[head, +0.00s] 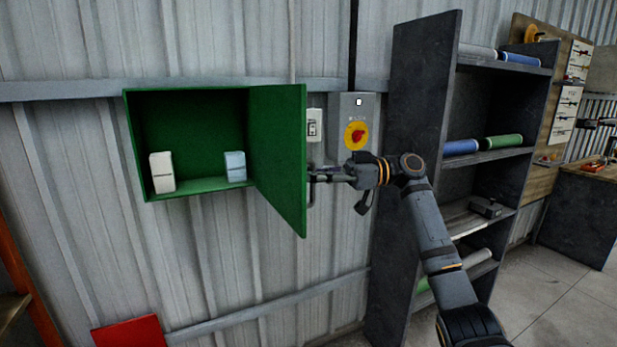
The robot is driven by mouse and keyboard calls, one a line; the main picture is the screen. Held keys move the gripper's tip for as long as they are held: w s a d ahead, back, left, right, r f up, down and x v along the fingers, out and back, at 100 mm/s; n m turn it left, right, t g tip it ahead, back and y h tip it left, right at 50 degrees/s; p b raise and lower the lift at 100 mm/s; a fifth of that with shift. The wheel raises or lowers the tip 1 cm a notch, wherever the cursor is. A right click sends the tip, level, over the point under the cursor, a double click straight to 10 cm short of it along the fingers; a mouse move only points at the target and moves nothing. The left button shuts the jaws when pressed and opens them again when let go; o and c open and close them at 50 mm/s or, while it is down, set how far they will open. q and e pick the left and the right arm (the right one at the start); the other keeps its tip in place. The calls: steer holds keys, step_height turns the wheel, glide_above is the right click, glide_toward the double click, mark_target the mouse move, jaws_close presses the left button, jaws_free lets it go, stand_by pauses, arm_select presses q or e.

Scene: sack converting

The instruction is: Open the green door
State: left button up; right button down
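The green door (279,150) stands wide open, swung out from the right side of a green wall cabinet (185,187). Inside, a white box (161,172) stands at the left and a pale blue box (235,166) at the right. My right gripper (318,176) is at the outer face of the door, near its free edge, by a grey handle-like part. The door partly hides the fingertips, so I cannot tell whether they grip anything. My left gripper is not in view.
A grey switch box with a red and yellow knob (356,134) is on the wall behind my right gripper. A dark shelf unit (415,100) with several rolls stands right of it. A red panel (130,333) is low at the left. Floor is clear at lower right.

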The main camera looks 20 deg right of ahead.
steer(key=c, duration=1.7)
jaws_free()
steer(key=shift+s+f, duration=0.1)
steer(key=shift+d, duration=0.15)
steer(key=v, duration=1.2)
